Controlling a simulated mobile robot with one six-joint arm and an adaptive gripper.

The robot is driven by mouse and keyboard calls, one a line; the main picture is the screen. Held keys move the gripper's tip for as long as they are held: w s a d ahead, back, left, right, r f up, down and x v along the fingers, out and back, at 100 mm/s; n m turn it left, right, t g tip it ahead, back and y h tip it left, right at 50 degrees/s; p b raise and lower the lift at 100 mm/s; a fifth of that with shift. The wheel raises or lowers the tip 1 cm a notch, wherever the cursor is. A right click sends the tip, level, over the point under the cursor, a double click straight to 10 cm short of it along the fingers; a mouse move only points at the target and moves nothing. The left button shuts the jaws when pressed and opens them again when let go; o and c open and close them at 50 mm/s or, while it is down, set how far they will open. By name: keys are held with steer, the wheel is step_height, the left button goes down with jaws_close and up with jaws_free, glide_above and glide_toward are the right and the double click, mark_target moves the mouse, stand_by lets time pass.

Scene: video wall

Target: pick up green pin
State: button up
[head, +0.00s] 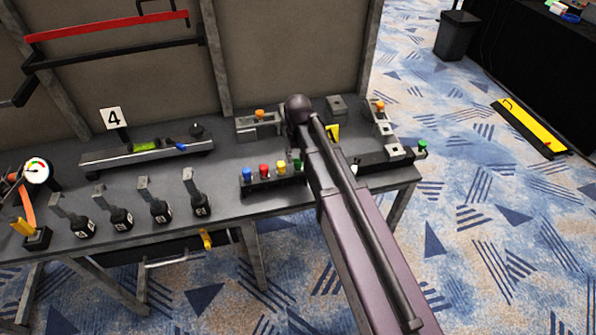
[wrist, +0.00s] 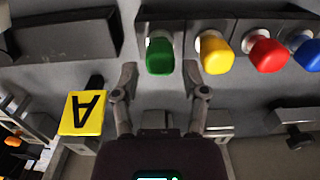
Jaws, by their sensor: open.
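The green pin (wrist: 159,56) stands at the left end of a dark rack (wrist: 226,24) in the wrist view, beside yellow, red and blue pins. My gripper (wrist: 160,72) is open and empty. Its two fingers are spread to the left and right of the green pin's lower end, apart from it in the picture. I cannot tell the height gap. In the head view a sliver of the green pin (head: 297,163) shows beside my arm, which hides my gripper and part of the rack.
The yellow pin (wrist: 215,52) is close to my right finger; the red pin (wrist: 262,54) is further right. A yellow "A" sign (wrist: 83,113) stands at left. Another green knob (head: 423,146) is at the table's right end. Several lever switches (head: 155,205) stand left of the rack.

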mark_target(298, 172)
steer(key=shift+f+b, duration=1)
steer(key=shift+f, duration=0.25)
jaws_close()
